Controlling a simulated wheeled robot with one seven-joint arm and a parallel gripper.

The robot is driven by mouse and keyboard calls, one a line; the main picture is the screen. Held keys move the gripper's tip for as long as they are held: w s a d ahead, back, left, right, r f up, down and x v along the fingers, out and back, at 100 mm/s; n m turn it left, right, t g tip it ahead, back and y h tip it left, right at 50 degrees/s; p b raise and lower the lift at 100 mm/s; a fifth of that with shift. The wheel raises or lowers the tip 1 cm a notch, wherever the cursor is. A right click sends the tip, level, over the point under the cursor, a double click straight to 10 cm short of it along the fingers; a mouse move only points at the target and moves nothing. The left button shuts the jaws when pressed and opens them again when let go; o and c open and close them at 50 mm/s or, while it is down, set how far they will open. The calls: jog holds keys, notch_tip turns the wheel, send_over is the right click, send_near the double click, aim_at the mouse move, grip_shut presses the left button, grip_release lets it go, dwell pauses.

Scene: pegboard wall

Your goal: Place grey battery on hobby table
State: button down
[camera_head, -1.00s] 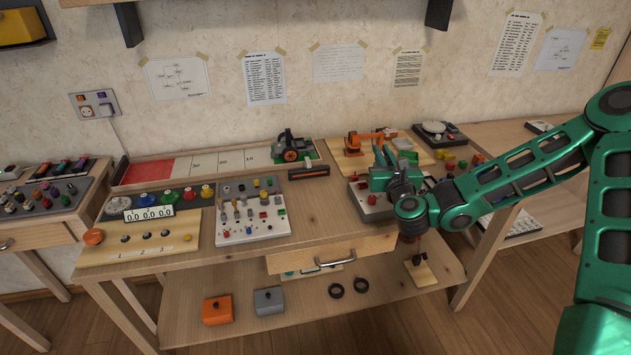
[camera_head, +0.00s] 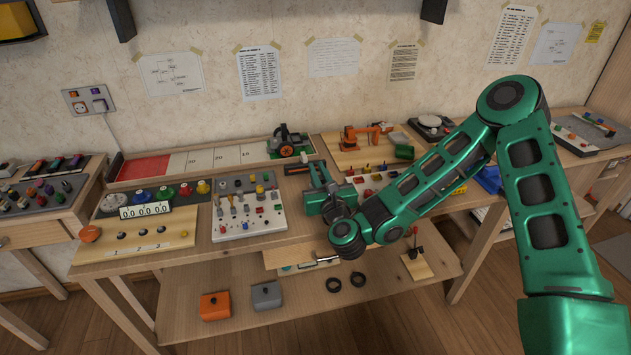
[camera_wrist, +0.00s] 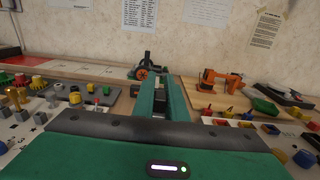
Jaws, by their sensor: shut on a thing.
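My gripper (camera_head: 318,174) is above the middle of the hobby table (camera_head: 300,212), right of the white switch panel. In the wrist view its green fingers (camera_wrist: 160,92) are shut on a small dark and grey thing, which I take to be the grey battery (camera_wrist: 159,98). The fingers hide most of it. In the head view I cannot make it out, nor tell how far it is above the table.
The white switch panel (camera_head: 248,222) and a counter board (camera_head: 130,236) stand to the left. A dark wheeled model (camera_head: 287,142) is behind, and an orange crane model (camera_head: 362,134) is at the back right. The lower shelf holds orange (camera_head: 215,306) and grey (camera_head: 266,297) boxes.

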jog(key=w+f, duration=0.1)
jog(key=w+a+f, duration=0.1)
jog(key=w, duration=0.1)
jog(key=w+f, duration=0.1)
jog(key=shift+w+a, duration=0.15)
jog(key=shift+w, duration=0.2)
jog(key=shift+f, duration=1.95)
jog(key=shift+f, duration=0.6)
jog(key=c, duration=1.8)
grip_release()
jog(key=shift+o, duration=0.2)
jog(key=shift+r, duration=0.15)
jog(key=shift+r, duration=0.5)
jog(key=v, duration=1.2)
